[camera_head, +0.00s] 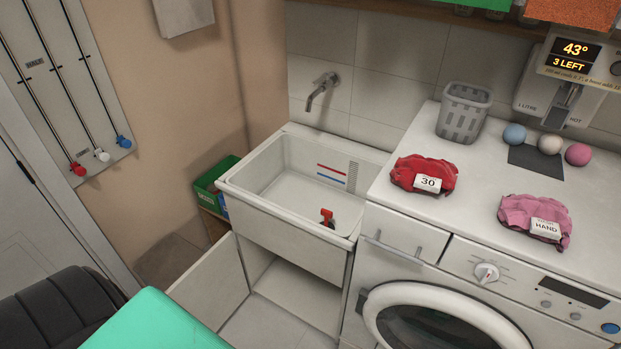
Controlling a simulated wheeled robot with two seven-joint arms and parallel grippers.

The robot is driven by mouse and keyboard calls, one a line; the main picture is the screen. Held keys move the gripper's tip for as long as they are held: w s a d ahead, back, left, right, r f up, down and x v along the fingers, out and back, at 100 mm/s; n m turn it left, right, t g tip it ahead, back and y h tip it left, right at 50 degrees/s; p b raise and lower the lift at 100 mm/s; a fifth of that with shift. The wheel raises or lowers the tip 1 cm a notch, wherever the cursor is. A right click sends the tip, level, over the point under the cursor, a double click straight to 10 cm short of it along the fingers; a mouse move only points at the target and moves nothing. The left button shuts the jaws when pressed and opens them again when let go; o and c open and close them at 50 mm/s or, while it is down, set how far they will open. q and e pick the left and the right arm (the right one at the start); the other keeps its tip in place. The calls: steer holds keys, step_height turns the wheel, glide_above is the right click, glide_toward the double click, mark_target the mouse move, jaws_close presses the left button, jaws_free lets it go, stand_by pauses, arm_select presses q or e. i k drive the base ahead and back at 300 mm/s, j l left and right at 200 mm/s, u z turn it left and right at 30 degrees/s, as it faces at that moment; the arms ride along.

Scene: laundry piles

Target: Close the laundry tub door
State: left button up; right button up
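The white laundry tub (283,239) stands against the tiled wall, left of the washing machine. Its cabinet door (212,281) is the pale panel low on the left. The door stands open, swung out to the left, and the cabinet's inside (298,297) shows. The door's lower left part is hidden behind the teal surface at the bottom edge. Neither of my grippers is in view.
The front-loading washing machine (408,275) stands right of the tub, with red and pink cloth piles (424,172) (535,220) on top. A green crate (207,180) sits behind the door. Some floor (262,325) is clear before the tub.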

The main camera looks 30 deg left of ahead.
mark_target(215, 286)
steer(key=u, duration=1.05)
